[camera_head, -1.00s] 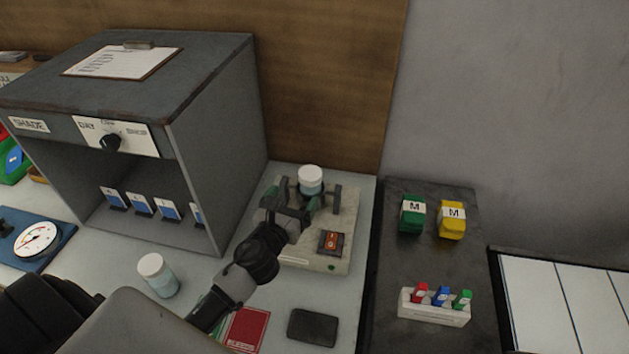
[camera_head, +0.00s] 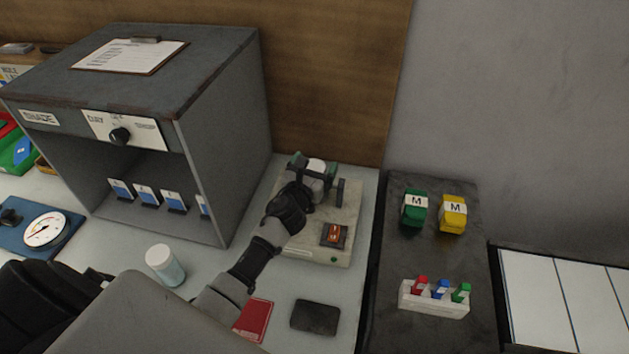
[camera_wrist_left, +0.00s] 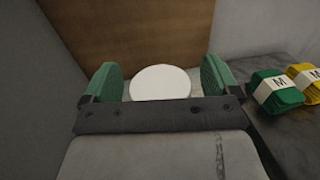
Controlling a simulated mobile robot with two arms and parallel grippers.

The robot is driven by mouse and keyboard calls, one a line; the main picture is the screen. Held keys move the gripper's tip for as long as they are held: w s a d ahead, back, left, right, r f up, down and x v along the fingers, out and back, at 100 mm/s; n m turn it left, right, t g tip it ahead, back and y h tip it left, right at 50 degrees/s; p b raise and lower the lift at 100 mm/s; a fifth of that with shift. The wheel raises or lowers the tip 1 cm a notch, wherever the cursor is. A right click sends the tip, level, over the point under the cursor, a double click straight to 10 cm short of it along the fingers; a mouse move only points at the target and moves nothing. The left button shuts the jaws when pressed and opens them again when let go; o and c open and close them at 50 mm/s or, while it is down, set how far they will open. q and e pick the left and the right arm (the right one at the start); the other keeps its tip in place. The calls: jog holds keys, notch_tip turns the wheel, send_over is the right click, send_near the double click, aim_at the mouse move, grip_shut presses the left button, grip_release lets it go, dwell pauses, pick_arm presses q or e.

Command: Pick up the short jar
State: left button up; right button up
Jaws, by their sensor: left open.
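A short jar with a white lid (camera_head: 316,166) stands upright on the beige device with a red switch. My left gripper (camera_head: 314,164) is at this jar and hides most of its body in the head view. In the left wrist view the round white lid (camera_wrist_left: 160,82) lies between the two green fingertips, with a gap on each side. The left gripper is open. A second white-lidded jar (camera_head: 165,265) with pale blue contents stands on the bench to the left. My right gripper is not in view.
The beige device (camera_head: 334,259) has an upright post beside the jar. A grey cabinet (camera_head: 215,150) stands close on the left. Green (camera_head: 415,208) and yellow (camera_head: 453,213) bundles and a white marker holder (camera_head: 433,299) sit on a dark surface to the right.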

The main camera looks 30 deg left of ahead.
pick_arm(q)
jog(key=shift+s, duration=0.1)
jog(key=c, duration=1.4)
jog(key=shift+r, duration=0.15)
